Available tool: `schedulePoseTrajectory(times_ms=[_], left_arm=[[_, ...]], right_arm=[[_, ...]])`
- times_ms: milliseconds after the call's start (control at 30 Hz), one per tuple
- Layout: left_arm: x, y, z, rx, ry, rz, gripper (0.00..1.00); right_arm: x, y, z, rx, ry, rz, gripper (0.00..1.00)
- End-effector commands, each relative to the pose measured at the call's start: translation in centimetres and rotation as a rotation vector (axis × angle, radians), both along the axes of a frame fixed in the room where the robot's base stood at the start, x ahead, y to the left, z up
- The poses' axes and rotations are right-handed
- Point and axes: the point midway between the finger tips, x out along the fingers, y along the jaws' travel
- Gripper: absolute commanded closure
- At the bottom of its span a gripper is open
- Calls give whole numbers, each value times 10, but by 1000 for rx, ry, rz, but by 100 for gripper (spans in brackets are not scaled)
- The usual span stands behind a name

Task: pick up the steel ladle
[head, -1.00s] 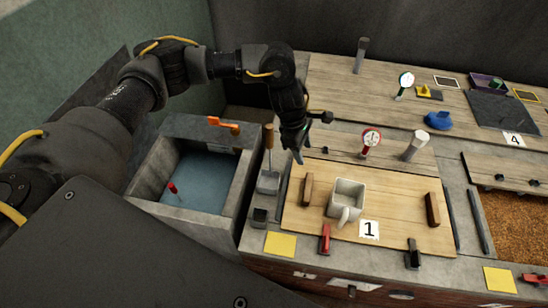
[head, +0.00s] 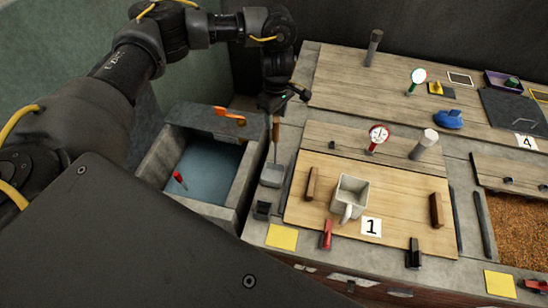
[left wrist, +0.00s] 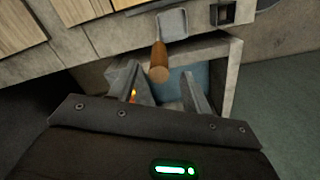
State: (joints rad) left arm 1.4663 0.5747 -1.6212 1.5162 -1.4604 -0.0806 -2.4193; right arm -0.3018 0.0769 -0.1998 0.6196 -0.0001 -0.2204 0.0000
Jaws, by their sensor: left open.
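The steel ladle (head: 271,174) has a square grey scoop and an upright wooden handle (head: 275,135). It stands between the basin and the wooden board. My left gripper (head: 275,107) is open at the top end of the handle, pointing down. In the left wrist view, the ladle's handle (left wrist: 158,62) points toward the space between the two fingers of my left gripper (left wrist: 162,88), and its scoop shows beyond. I cannot tell whether a finger touches the handle. My right gripper is not in view.
A concrete basin (head: 240,187) with blue water and an orange lever (head: 229,115) lies left of the ladle. A small dark holder (head: 262,209) is in front of it. A wooden board (head: 400,222) with a white mug (head: 350,193) lies to the right.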

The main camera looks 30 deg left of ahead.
Motion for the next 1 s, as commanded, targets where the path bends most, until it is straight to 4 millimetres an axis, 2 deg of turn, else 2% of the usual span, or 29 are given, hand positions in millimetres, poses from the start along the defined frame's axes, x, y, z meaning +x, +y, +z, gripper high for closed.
schedulePoseTrajectory(times_ms=[200,400,567,867,1000], left_arm=[[0,0,-5,-1,0,1,51],[0,1,-30,-2,4,3,51],[1,1,-49,-2,0,1,51],[2,2,-53,0,-2,0,51],[2,2,-53,0,-2,0,70]], right_arm=[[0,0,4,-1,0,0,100],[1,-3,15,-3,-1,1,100],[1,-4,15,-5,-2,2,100],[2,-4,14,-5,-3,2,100],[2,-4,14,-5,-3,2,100]])
